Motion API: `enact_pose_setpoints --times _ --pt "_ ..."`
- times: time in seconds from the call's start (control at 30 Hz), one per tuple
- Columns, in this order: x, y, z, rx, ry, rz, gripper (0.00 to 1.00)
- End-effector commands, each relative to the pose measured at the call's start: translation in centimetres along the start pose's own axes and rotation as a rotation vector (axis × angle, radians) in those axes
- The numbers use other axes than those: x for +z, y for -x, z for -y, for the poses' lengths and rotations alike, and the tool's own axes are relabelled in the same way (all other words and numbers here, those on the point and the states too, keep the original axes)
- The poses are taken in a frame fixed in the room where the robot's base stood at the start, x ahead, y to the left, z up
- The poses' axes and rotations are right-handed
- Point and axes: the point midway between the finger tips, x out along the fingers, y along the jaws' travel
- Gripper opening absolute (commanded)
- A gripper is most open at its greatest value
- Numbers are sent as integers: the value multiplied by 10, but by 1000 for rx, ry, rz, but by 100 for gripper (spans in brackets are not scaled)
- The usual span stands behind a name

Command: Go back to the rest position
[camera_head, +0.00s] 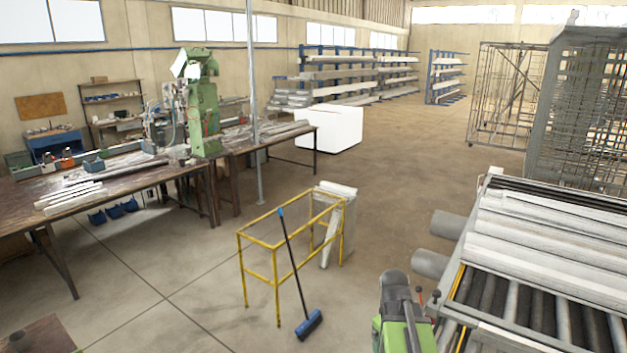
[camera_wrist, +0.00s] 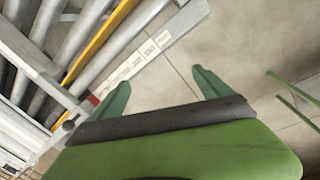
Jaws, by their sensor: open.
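My gripper (camera_wrist: 162,82) shows in the wrist view with its two green fingers spread apart and nothing between them. It is over the edge of the roller table, with grey floor beyond the fingers. In the head view, a green and grey part of my arm (camera_head: 402,315) shows at the bottom, just left of the roller table. The fingertips cannot be made out there.
The roller table (camera_head: 480,325) with profiles (camera_head: 545,240) on it stands close at right. A yellow rail frame (camera_head: 262,243) with a blue broom (camera_head: 309,324) leaning on it stands left of my arm. A workbench (camera_head: 130,185) is further left. Open floor (camera_head: 400,160) lies behind.

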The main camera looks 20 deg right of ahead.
Motion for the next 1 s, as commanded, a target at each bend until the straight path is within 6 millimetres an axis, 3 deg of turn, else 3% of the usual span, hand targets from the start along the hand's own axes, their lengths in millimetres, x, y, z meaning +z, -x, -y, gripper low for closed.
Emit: enact_pose_setpoints --times 0.03,0.1,0.23,0.4,0.5,0.77,0.9,1.0 --pt "-19 4 35 -17 -19 -14 89" --pt "-38 10 76 -41 -62 -29 89" --pt "-62 18 144 -83 -132 -43 89" --pt "-79 30 226 -134 -210 -45 89" --pt "-75 -12 230 -136 -223 -35 89" --pt "-66 -97 244 -138 -220 -10 89" --pt "-59 -153 253 -140 -218 8 89" --pt "-55 -178 258 -141 -217 18 89"
